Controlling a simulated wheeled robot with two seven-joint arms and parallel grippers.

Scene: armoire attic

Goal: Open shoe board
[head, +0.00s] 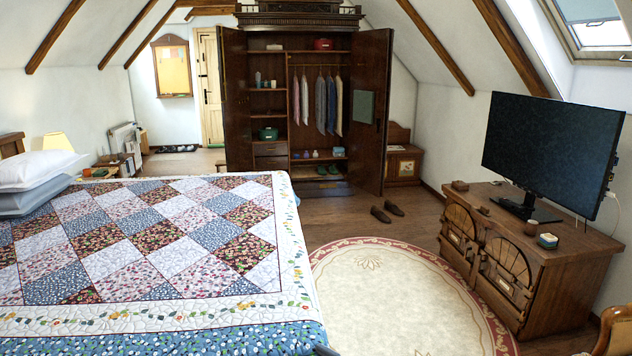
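A tall dark wooden armoire (290,22) stands at the back with both of its doors wide open. At the foot of its right compartment is a low board (320,187), which looks like the shoe board; from here I cannot tell how far open it is. Shoes or small items (323,170) show just above it, too small to make out. Two drawers (270,149) sit low in the left compartment. Neither of my grippers can be made out; only a small dark piece shows at the bottom edge, and I cannot tell what it is.
A bed with a patchwork quilt (150,235) fills the left. A round rug (400,295) lies right of it. Dark shoes (381,214) stand on the floor before the armoire. A wooden cabinet (570,265) with a television (550,145) is at the right. Floor before the armoire is mostly clear.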

